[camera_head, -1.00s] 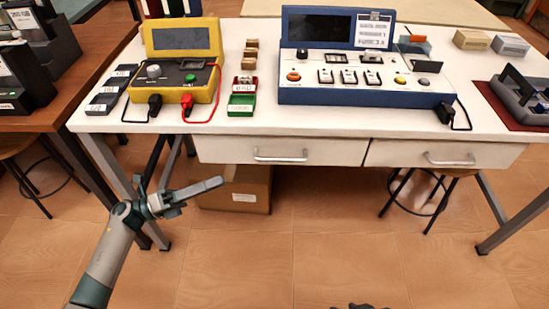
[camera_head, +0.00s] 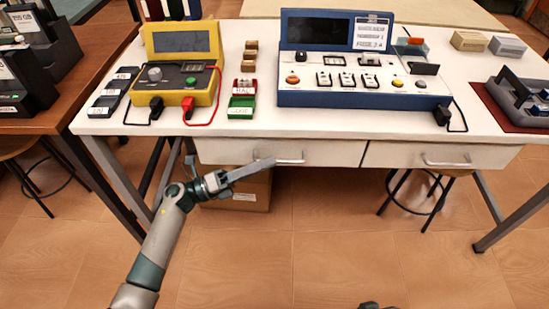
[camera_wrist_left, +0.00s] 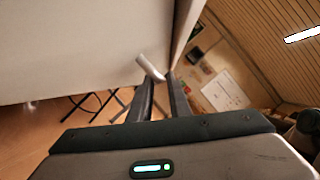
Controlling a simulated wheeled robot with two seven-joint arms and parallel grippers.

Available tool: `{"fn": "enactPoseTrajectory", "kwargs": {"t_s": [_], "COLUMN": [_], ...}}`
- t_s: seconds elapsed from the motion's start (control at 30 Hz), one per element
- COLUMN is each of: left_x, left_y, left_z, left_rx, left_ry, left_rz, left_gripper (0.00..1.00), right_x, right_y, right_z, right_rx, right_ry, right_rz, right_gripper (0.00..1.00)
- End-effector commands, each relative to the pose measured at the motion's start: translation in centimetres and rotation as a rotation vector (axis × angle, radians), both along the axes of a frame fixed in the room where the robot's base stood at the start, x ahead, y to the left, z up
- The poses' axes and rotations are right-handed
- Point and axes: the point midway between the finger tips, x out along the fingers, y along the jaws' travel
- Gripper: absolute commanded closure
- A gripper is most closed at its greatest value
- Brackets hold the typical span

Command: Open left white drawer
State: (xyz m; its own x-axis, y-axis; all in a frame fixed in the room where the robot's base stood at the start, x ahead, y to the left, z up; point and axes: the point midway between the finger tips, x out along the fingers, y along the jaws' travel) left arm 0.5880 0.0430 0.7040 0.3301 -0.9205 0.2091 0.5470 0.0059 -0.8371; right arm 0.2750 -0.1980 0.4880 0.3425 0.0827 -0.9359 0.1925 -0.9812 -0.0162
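The left white drawer (camera_head: 335,153) is under the white table top and looks shut, its front in line with the right drawer. Its silver bar handle (camera_head: 292,159) is partly covered at its left end by my left gripper (camera_head: 270,163). In the left wrist view, the handle (camera_wrist_left: 150,68) shows just beyond the fingertips of my left gripper (camera_wrist_left: 162,82). The two fingers are apart with a gap between them, and I see no grip on the handle. Whether they touch it is unclear. Only a dark bit of my right gripper (camera_head: 370,305) shows at the bottom edge.
The right white drawer (camera_head: 440,155) is shut beside it. A cardboard box (camera_head: 245,190) stands on the floor below the left drawer. The table top holds a yellow meter (camera_head: 182,60) and a blue-framed panel (camera_head: 362,97). The floor in front is clear.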

Motion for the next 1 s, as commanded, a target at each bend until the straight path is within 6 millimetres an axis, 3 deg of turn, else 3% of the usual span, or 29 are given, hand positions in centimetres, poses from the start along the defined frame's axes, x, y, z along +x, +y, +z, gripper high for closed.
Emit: {"fn": "enactPoseTrajectory", "kwargs": {"t_s": [0.23,0.63,0.7,0.73,1.0], "left_x": [0.8,1.0,1.0,1.0,0.9], "left_y": [-2.4,-2.8,-2.8,-2.8,-2.8], "left_z": [0.6,0.6,0.6,0.6,0.6], "left_rx": [-0.001,0.000,0.000,0.000,0.000], "left_ry": [0.001,0.000,0.000,0.000,0.001], "left_rz": [-0.001,0.000,0.000,0.000,0.000], "left_gripper": [0.83,0.83,0.97,1.00,1.00], "right_x": [-0.6,-0.7,-0.7,-0.7,-0.7], "right_y": [-0.4,-0.6,-0.6,-0.6,-0.6], "right_z": [0.0,-0.1,-0.1,-0.1,-0.1], "right_rx": [-0.011,-0.014,-0.014,-0.014,-0.015], "right_ry": [0.027,0.032,0.032,0.032,0.032], "right_rz": [-0.004,-0.007,-0.007,-0.007,-0.007], "right_gripper": [0.69,0.69,0.69,0.69,0.69]}}
